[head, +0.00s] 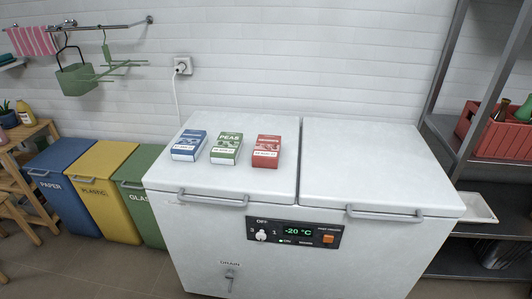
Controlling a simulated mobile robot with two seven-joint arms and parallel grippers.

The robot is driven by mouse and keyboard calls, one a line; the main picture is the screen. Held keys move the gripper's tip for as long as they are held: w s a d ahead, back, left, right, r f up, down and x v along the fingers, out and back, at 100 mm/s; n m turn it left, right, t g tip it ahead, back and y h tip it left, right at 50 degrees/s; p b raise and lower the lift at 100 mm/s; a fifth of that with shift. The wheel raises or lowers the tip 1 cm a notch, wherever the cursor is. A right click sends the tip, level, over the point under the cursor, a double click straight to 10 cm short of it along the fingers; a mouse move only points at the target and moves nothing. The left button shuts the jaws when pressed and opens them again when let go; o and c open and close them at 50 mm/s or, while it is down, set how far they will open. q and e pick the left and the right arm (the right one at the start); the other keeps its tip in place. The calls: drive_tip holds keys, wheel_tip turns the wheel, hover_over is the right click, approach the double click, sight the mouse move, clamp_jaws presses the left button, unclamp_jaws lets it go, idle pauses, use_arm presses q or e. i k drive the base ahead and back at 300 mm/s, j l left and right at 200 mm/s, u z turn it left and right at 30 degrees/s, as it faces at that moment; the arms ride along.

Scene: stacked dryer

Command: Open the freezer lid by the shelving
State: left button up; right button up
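A white chest freezer (258,240) stands against the tiled wall, with two lids side by side. The right lid (370,160), beside the metal shelving, is shut and bare on top. Its grey bar handle (384,214) runs along the front edge. The left lid (240,190) is also shut and has its own bar handle (212,200). On it lie a blue box (189,146), a green peas box (226,148) and a red box (266,151). Neither of my grippers is in view.
Metal shelving (450,75) with a red crate (495,132) of bottles stands close to the freezer's right side. Blue (66,185), yellow (105,190) and green (135,185) bins stand at the left. A control panel (294,233) reads -20 °C.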

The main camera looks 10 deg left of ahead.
sight(349, 165)
drive_tip(key=l+z, duration=0.25)
drive_tip(key=l, duration=0.25)
drive_tip(key=i+l+z, duration=0.15)
drive_tip(key=l, duration=0.25)
drive_tip(key=i+l+z, duration=0.15)
drive_tip(key=i+l, duration=0.15)
